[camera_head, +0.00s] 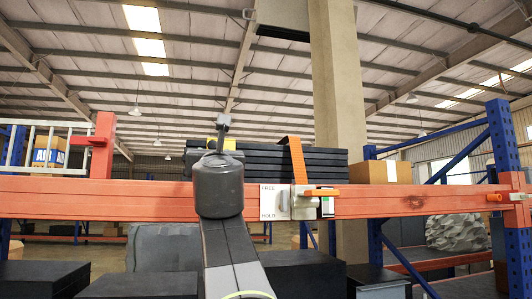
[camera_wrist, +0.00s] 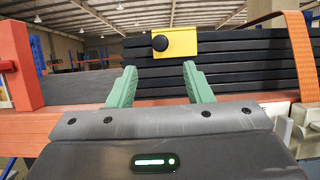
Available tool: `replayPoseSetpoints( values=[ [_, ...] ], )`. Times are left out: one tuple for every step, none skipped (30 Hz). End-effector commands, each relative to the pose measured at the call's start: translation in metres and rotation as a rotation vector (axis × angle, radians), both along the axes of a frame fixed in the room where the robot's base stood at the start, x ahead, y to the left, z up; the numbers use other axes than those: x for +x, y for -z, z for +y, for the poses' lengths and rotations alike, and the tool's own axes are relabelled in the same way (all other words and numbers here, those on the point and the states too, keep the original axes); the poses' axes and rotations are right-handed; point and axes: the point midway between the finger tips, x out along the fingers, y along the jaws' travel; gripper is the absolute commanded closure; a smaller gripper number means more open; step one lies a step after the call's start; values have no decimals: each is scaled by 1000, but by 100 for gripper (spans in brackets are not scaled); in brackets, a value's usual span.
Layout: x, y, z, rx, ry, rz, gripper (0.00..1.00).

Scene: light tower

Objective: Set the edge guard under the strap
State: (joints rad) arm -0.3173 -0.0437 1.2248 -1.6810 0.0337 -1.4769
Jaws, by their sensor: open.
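The yellow edge guard (camera_wrist: 184,43) with a round black knob sits at the top front edge of a stack of black slabs (camera_wrist: 230,75). In the head view only a bit of the yellow guard (camera_head: 212,142) shows behind my arm. The orange strap (camera_wrist: 301,60) runs down the stack's front to the right, apart from the guard; it also shows in the head view (camera_head: 297,160). My gripper (camera_wrist: 160,72) is open and empty, its green fingers pointing at the stack, with the guard ahead and slightly above, between them. In the head view my arm hides the fingers.
An orange beam (camera_head: 100,198) runs across in front of the stack. It carries a white marked plate (camera_head: 275,202) and a strap buckle with an orange lever (camera_head: 321,193). A red post (camera_wrist: 18,65) stands left. Dark blocks (camera_head: 305,270) lie below the beam.

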Motion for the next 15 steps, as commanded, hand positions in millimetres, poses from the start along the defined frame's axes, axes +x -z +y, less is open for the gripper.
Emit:
replayPoseSetpoints(
  values=[
    [11,-5,3,-1,0,3,54],
    [15,-8,4,0,0,1,54],
    [22,-11,6,1,1,2,54],
    [27,-13,7,1,1,2,54],
    [32,-15,9,1,1,2,54],
    [38,-18,11,1,1,2,54],
    [43,-21,12,1,1,1,54],
    [48,-22,13,0,1,3,54],
    [53,-25,15,1,1,2,54],
    [58,-26,16,1,1,2,54],
    [62,-27,17,0,1,3,54],
    [66,-30,19,1,1,1,54],
    [69,-32,20,1,1,1,54],
    [72,-32,20,1,1,2,54],
    [75,-34,21,1,1,2,54]
  ],
)
